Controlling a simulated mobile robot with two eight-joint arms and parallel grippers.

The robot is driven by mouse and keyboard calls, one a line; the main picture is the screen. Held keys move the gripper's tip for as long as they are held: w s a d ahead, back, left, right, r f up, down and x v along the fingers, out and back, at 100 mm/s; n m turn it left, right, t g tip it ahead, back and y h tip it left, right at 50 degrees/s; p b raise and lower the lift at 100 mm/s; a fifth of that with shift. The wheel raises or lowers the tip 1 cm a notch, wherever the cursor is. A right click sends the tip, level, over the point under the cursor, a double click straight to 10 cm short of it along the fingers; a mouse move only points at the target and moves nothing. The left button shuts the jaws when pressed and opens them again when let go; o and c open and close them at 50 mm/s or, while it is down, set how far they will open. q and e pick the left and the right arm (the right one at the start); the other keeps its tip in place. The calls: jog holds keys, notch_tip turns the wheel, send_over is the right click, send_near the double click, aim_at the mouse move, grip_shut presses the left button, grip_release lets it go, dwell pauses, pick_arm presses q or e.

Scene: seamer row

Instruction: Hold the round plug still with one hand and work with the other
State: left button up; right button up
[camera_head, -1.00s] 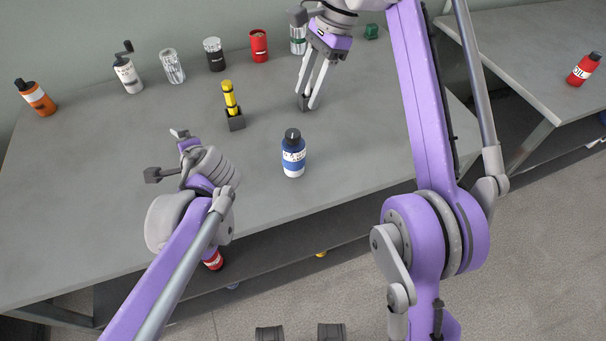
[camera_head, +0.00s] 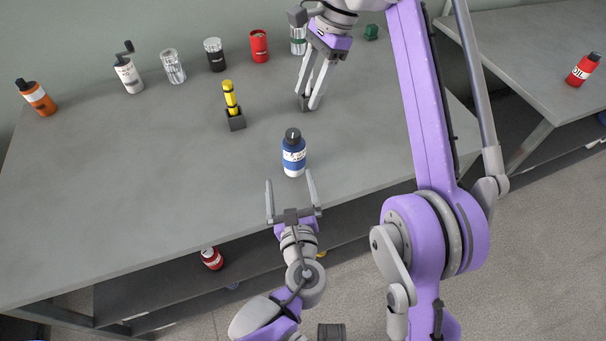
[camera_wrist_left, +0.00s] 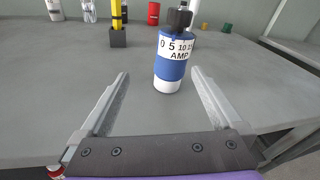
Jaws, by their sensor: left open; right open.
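An upright blue and white cylinder with a black top (camera_head: 293,156) stands near the table's front edge. Its label reads "0 5 10 15 AMP" in the left wrist view (camera_wrist_left: 173,66), and it may be the round plug. My left gripper (camera_head: 290,178) is open and empty just in front of it. In the left wrist view, the cylinder stands beyond the fingertips, between their lines and closer to the right finger.
A yellow part stands in a dark square holder (camera_head: 236,122) left of the cylinder. Several cans and bottles line the back, including a red can (camera_head: 259,46) and an orange bottle (camera_head: 36,97). The left table surface is clear. A red can (camera_head: 211,258) sits below.

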aim_at(291, 141)
pick_arm(q)
jog(key=shift+w+d+r+y, duration=0.25)
jog(key=shift+w+d+y, duration=0.35)
jog(key=shift+d, duration=0.3)
jog(key=shift+w+d+r+m+t+y, duration=0.2)
jog(key=shift+d+r+m+t+y, duration=0.2)
jog(key=shift+d+y, duration=0.25)
jog(key=x, duration=1)
jog(key=shift+w+a, duration=0.15)
jog(key=shift+w, duration=0.25)
